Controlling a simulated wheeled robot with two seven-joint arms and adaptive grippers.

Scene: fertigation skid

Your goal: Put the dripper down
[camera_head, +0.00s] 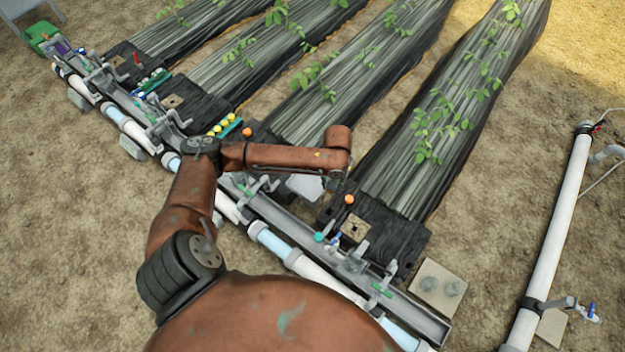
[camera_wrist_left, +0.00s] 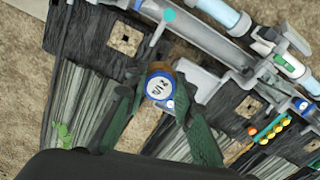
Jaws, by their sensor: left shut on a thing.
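The dripper (camera_wrist_left: 160,86) shows in the left wrist view as a small round piece with a blue and white face. My left gripper (camera_wrist_left: 158,112) has its two dark green fingers on either side of it and is shut on it. In the head view my left gripper (camera_head: 336,181) is small and dark at the end of the brown arm, above the gap between two beds. I cannot make out the dripper there. Whether it touches anything below is not clear. My right gripper is not in view.
A pale plate (camera_head: 305,187) lies under my left arm; it also shows in the wrist view (camera_wrist_left: 206,84). A green tray of yellow pieces (camera_head: 222,127) is at the left. A metal channel (camera_head: 405,308) and white pipe (camera_head: 310,271) cross the bed ends. An orange ball (camera_head: 349,199) is close by.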

